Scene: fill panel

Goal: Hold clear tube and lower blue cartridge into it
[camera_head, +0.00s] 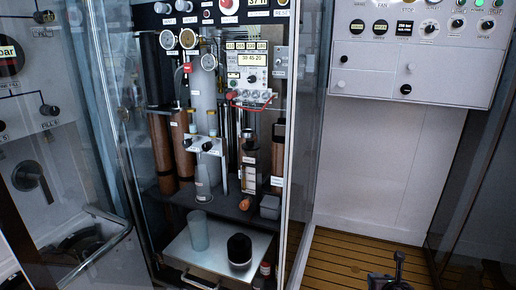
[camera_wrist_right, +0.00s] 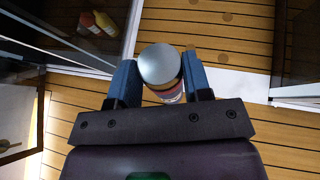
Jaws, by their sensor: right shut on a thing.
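A clear, pale-blue tube (camera_head: 199,231) stands upright on the grey pull-out tray, with a dark cylinder (camera_head: 239,249) beside it on the right. My right gripper (camera_head: 398,262) is low at the right in the head view, over the slatted floor and well apart from the tube. In the right wrist view its two blue-padded fingers (camera_wrist_right: 160,85) are shut on a short cylinder (camera_wrist_right: 160,64) with a round grey end and a banded red and pale side. I cannot tell whether this is the blue cartridge. My left gripper is not in view.
The tray (camera_head: 222,275) sits inside a glass-sided cabinet below gauges and brown cylinders (camera_head: 160,150). A small bottle (camera_head: 263,275) stands at its right front. The open glass door (camera_head: 107,130) is at the left. The slatted floor (camera_head: 345,262) right of the cabinet is clear.

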